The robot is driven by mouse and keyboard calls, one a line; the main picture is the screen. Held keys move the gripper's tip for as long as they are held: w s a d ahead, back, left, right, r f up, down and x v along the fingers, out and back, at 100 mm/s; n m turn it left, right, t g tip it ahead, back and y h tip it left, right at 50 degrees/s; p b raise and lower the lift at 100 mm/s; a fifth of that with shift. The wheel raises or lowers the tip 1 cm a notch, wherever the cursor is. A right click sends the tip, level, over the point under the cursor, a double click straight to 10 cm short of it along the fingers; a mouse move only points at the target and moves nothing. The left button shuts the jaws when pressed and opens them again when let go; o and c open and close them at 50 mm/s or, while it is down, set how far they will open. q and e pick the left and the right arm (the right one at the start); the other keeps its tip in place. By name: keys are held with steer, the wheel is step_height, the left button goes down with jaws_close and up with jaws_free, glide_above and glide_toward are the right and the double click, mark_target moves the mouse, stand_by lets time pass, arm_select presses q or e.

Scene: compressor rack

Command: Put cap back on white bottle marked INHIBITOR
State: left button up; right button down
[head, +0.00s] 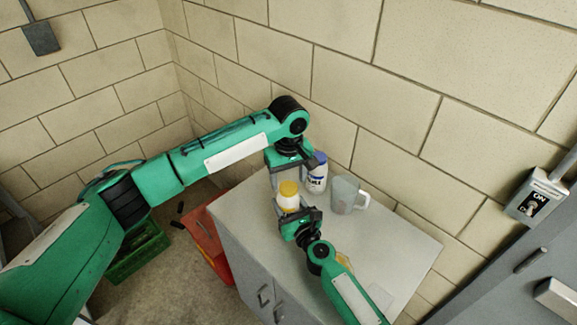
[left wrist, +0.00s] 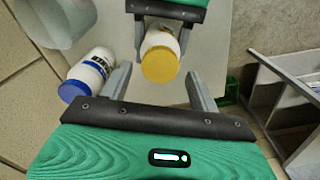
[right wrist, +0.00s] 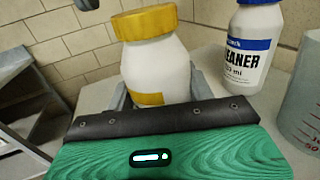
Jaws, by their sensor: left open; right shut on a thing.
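A white bottle (head: 287,203) with a yellow cap (head: 289,187) stands upright near the cabinet's back left. In the right wrist view the cap (right wrist: 145,22) sits on top of the bottle (right wrist: 155,70); how tightly, I cannot tell. Only a yellow label edge shows; no name is readable. My right gripper (head: 293,211) is shut on the bottle's body. My left gripper (left wrist: 158,76) is open above, pointing down, its fingers on either side of the yellow cap (left wrist: 160,64) with gaps, not gripping it.
A white CLEANER bottle (right wrist: 252,45) with a blue cap stands close behind. A clear jug (head: 346,194) is right of it. A block wall (head: 400,110) rises behind; a red bin (head: 204,238) is at left.

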arm_select(q)
steer(key=shift+f, duration=1.15)
steer(key=c, duration=1)
steer(key=m, duration=0.6)
steer(key=shift+m, duration=0.3)
steer(key=m, duration=1.8)
steer(key=o, duration=1.2)
steer(key=shift+c, duration=0.2)
